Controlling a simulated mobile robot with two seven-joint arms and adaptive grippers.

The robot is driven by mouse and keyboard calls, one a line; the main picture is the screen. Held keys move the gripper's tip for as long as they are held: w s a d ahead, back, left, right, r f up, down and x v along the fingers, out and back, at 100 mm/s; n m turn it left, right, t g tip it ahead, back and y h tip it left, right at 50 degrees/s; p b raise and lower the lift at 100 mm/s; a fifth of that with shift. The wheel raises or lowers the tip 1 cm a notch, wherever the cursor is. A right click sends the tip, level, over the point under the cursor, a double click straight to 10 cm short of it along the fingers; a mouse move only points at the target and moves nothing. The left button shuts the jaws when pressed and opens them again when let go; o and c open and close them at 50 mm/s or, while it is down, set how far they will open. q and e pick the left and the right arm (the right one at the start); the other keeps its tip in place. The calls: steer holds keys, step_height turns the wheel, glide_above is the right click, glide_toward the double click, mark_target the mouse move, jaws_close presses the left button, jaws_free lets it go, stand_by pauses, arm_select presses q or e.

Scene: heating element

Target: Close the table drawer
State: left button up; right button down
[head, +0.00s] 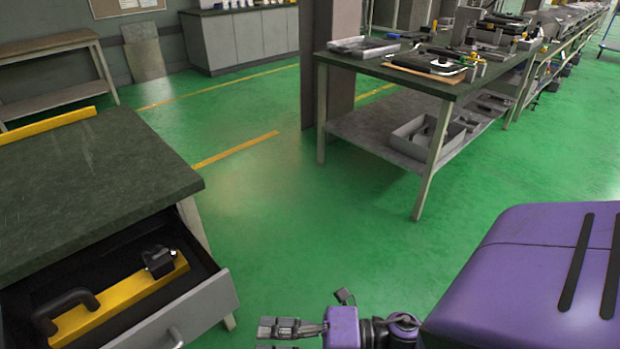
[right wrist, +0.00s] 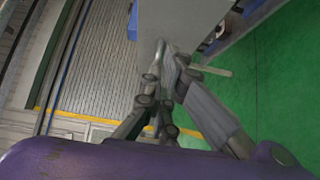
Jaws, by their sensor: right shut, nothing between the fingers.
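The table (head: 90,185) with a dark top stands at the left in the head view. Its drawer is open, pulled out toward the lower right. The grey drawer front (head: 208,308) carries a handle (head: 175,336) that shows only in part at the bottom edge. My right gripper (head: 266,334) is to the right of the drawer front, with its fingers pointing left toward it. It is shut and empty. In the right wrist view the fingertips (right wrist: 168,60) are close to a grey panel (right wrist: 175,20); I cannot tell if they touch it. My left gripper is not in view.
A yellow tool with a black handle (head: 120,300) lies in the drawer. A yellow strip (head: 45,126) lies along the table's far edge. A workbench (head: 440,85) with trays and parts stands at the back right. The green floor between is clear.

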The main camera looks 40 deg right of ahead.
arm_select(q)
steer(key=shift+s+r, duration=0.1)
arm_select(e)
steer(key=w+a, duration=0.4)
steer(key=w, duration=0.4)
steer(key=shift+w+a, duration=0.3)
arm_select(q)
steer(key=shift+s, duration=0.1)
arm_select(e)
steer(key=shift+w, duration=0.1)
